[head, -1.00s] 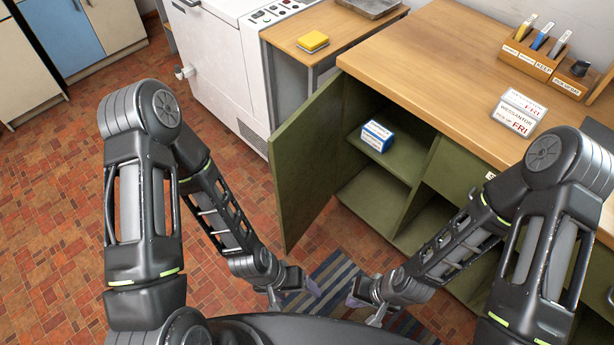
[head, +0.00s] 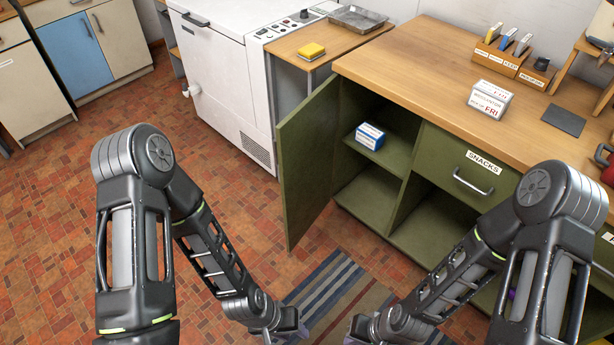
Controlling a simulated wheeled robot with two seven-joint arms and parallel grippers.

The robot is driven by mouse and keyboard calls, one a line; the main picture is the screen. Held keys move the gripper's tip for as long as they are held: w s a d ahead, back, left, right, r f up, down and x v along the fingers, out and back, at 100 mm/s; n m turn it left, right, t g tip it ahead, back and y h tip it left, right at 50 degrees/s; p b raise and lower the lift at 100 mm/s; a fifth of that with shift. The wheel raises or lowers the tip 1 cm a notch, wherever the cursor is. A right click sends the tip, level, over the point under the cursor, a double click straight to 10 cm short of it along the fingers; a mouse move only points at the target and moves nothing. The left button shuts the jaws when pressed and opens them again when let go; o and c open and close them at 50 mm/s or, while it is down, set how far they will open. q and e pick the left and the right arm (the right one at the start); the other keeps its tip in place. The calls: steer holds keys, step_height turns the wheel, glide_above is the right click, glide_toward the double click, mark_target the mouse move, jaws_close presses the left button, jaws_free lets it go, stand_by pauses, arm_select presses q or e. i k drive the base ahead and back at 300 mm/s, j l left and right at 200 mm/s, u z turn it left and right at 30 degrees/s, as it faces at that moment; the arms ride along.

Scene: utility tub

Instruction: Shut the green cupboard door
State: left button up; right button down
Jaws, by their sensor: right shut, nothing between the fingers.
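The green cupboard door (head: 308,165) stands wide open, swung out to the left of the green cupboard (head: 415,160). Its inside shows two open compartments split by a shelf, and a blue and white box (head: 369,136) sits on the shelf. My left gripper (head: 290,328) is low in the view, below the door and apart from it; its fingers are too cut off to tell their state. My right gripper (head: 358,330) is at the bottom edge, in front of the cupboard, shut and empty, with its tips partly out of view.
A SNACKS drawer (head: 466,174) beside the opening is shut. A wooden counter (head: 420,70) tops the cupboard. A white chest appliance (head: 225,85) stands left of the door. A striped rug (head: 335,290) lies on the floor below. The tiled floor (head: 190,170) to the left is clear.

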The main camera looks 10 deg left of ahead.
mark_target(304, 144)
steer(key=j+z, duration=0.1)
steer(key=z, duration=1.65)
steer(key=j, duration=4.05)
steer(key=k+j, duration=0.1)
steer(key=j, duration=0.3)
steer(key=k+j, duration=0.15)
steer(key=j, duration=0.3)
steer(key=k+j, duration=0.1)
steer(key=j, duration=0.3)
steer(key=k+j, duration=0.15)
steer(key=j, duration=0.25)
